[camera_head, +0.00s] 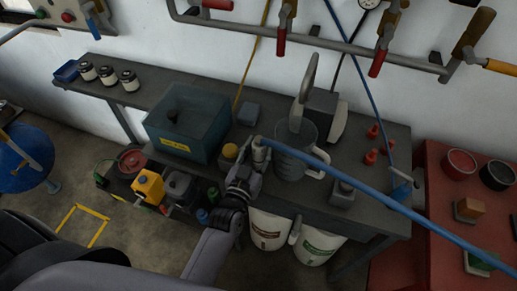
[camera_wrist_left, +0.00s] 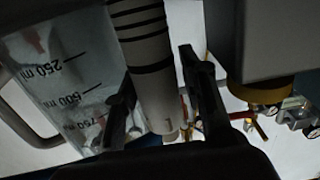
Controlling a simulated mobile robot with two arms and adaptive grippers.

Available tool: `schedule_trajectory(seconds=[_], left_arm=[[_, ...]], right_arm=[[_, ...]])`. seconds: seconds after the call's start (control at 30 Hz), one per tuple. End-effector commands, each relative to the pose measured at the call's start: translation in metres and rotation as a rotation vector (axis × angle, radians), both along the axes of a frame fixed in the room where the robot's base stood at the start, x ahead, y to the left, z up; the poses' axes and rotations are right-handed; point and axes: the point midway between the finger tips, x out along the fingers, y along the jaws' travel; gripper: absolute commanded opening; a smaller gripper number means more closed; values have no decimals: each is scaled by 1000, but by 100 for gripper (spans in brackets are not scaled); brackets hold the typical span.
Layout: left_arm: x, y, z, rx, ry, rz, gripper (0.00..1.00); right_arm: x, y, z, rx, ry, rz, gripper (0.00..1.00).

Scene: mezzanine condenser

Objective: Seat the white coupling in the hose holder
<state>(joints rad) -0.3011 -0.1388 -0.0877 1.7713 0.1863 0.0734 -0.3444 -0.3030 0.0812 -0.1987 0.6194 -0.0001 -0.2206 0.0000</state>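The white coupling (camera_head: 260,153) stands at the end of the blue hose, left of the clear measuring jug on the grey bench. In the left wrist view a pale cylinder with dark bands (camera_wrist_left: 150,70), apparently the coupling, lies between my fingers. My left gripper (camera_head: 251,172) is just below the coupling in the head view. In the wrist view its dark fingers (camera_wrist_left: 160,85) are apart, with narrow gaps seen beside the cylinder; contact is not clear. I cannot tell which thing is the hose holder. My right gripper is not in view.
The jug (camera_head: 290,161) is close to the right of my left gripper. A teal tank (camera_head: 197,140) and a yellow knob (camera_head: 230,151) are to the left. The blue hose (camera_head: 385,201) crosses the bench to the right. Red pieces (camera_head: 371,157) stand at the bench's right.

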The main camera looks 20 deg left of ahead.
Motion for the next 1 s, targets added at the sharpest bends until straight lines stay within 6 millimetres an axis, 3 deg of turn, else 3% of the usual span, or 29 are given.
schedule_trajectory(seconds=[0.27, 0.7, 1.0], left_arm=[[-4, 0, 3, 1, 1, 0, 38], [-91, 3, 2, 1, 3, -1, 38], [-119, 4, 6, 0, 0, -1, 38]], right_arm=[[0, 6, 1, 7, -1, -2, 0], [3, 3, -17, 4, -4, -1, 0], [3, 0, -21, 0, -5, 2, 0]])
